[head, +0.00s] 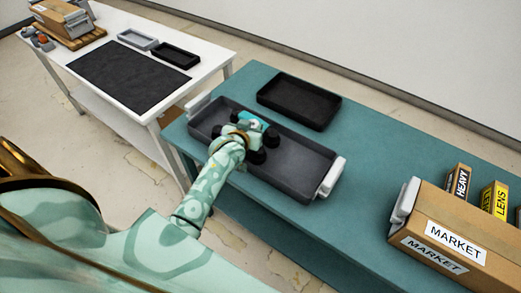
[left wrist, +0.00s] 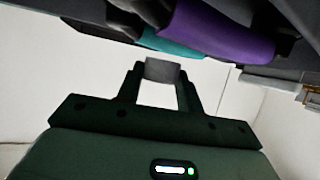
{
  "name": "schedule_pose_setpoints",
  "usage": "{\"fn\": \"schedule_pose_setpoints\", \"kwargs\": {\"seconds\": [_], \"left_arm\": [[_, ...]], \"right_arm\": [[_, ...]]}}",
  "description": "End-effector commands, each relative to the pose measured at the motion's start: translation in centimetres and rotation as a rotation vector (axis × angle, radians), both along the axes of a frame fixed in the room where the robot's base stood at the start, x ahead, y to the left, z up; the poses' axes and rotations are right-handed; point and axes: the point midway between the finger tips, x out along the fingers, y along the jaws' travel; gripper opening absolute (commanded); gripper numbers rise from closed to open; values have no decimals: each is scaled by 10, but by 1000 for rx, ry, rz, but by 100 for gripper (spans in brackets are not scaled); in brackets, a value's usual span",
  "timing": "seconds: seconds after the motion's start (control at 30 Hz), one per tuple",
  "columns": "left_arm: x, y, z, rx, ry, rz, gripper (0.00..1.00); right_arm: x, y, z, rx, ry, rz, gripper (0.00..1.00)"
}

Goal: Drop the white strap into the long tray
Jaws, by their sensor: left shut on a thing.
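The long dark grey tray (head: 298,166) lies on the teal table, with a pale handle at each end. My left gripper (head: 258,142) is over the left-middle part of this tray, and my wrist hides much of it. In the left wrist view its dark fingers (left wrist: 162,72) are closed together on a small grey piece at the tips. I cannot make out a white strap clearly; the pale area between the fingers may be background. A teal and whitish bit (head: 256,123) shows just beyond my wrist. My right gripper is not in view.
A black tray (head: 300,100) lies behind the long tray. A cardboard box (head: 445,225) marked MARKET stands at right, with HEAVY and LENS boxes behind. A white table (head: 210,62) at left holds a dark mat and two small trays. Purple and teal shapes (left wrist: 215,35) cross the wrist view's top.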

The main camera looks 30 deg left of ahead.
Motion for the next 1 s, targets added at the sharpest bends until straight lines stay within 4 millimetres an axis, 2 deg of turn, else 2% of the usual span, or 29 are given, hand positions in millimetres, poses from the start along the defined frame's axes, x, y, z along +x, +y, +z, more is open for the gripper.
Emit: {"fn": "schedule_pose_setpoints", "kwargs": {"seconds": [0.17, 0.2, 0.27, 0.3, 0.57, 0.67, 0.77, 1.0], "left_arm": [[0, 0, 2, 0, -1, 0, 15], [0, 0, 2, 0, -1, 0, 42], [0, 0, 2, 0, -1, 0, 59], [0, 0, 2, 0, -1, 0, 62], [-1, 0, 2, 0, -1, 0, 62], [-7, -2, 6, 0, -1, -1, 62], [-22, -5, 15, -1, -1, 0, 62], [-79, -18, 44, 0, 0, 0, 62]], "right_arm": [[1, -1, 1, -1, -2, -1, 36], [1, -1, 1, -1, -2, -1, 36], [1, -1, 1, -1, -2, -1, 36], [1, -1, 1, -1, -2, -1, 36], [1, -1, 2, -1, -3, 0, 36], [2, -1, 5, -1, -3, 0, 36], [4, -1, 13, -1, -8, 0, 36], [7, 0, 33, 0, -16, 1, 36]]}}
